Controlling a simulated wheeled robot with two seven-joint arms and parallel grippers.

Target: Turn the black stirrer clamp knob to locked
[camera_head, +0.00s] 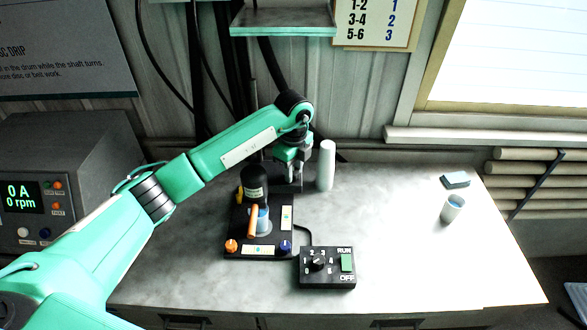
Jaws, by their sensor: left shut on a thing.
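My left arm reaches in from the left, and my left gripper (291,174) points down behind the stirrer stand, at the dark column part. It is shut on what appears to be the black stirrer clamp knob, which the fingers and wrist mostly hide, so I cannot read its turn position. The stirrer's black motor housing (255,184) stands just left of the gripper, above a small vessel (262,218) with an orange handle. The stand's black base (271,238) carries an orange knob (232,246) and a blue knob (285,246) at its front corners. My right gripper is out of view.
A black control box (327,282) with a numbered dial and a green switch stands in front. A white cylinder (326,166) stands close right of the gripper. The table's right middle is clear.

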